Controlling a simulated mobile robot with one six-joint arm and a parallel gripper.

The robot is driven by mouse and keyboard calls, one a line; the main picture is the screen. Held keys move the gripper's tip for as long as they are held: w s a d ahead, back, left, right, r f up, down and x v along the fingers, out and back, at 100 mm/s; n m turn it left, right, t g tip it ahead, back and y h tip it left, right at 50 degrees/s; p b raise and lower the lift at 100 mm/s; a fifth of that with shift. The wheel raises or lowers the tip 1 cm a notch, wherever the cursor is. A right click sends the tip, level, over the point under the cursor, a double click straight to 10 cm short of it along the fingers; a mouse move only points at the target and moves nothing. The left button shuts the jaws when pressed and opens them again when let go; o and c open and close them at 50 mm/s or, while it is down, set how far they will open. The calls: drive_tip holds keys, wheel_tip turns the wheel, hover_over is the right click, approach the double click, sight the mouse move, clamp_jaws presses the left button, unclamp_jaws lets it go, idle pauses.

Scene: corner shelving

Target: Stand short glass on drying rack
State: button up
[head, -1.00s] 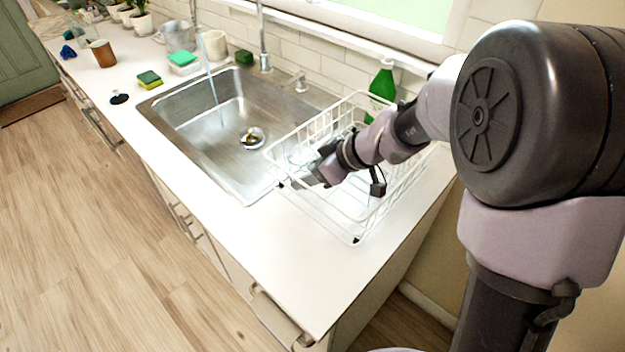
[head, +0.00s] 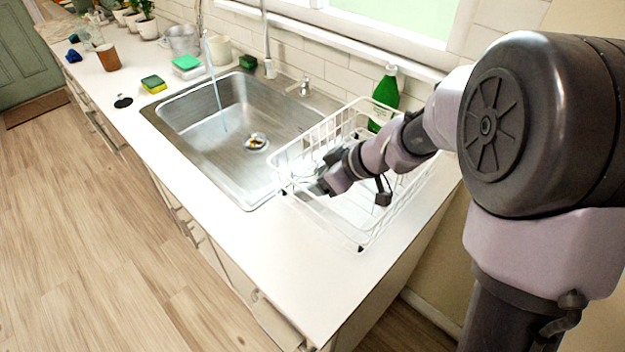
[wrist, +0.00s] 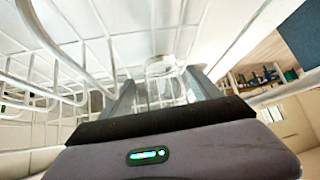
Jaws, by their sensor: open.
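The white wire drying rack (head: 372,236) stands on the counter to the right of the sink, and its wires also fill much of the wrist view (wrist: 60,60). My gripper (head: 312,181) is inside the rack near its sink side, low among the wires. In the wrist view my gripper (wrist: 165,92) has its two fingers apart. A clear short glass (wrist: 163,82) shows between and just beyond the fingers, in the rack. In the head view the glass is only a faint clear shape at the fingertips, so its contact with the rack floor is hidden.
The steel sink (head: 215,140) lies left of the rack, with its tap running. A green bottle (head: 385,95) stands behind the rack. Sponges (head: 153,83), a brown cup (head: 107,57) and plants are further left. The front counter (head: 290,270) is clear.

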drive_tip(key=p+v, duration=0.3)
drive_tip(key=v, duration=0.9)
drive_tip(key=s+d+r+m+h, duration=0.1)
drive_tip(key=s+r+m+h, duration=0.1)
drive_tip(key=s+m, duration=0.5)
drive_tip(key=s+r+m+t+h, duration=0.1)
drive_tip(key=s+r+m+h, duration=0.2)
drive_tip(key=s+m, duration=0.5)
drive_tip(key=s, duration=0.5)
drive_tip(key=shift+s+d+r+m, duration=0.2)
drive_tip(key=shift+s+d+m, duration=0.1)
drive_tip(key=shift+d, duration=0.1)
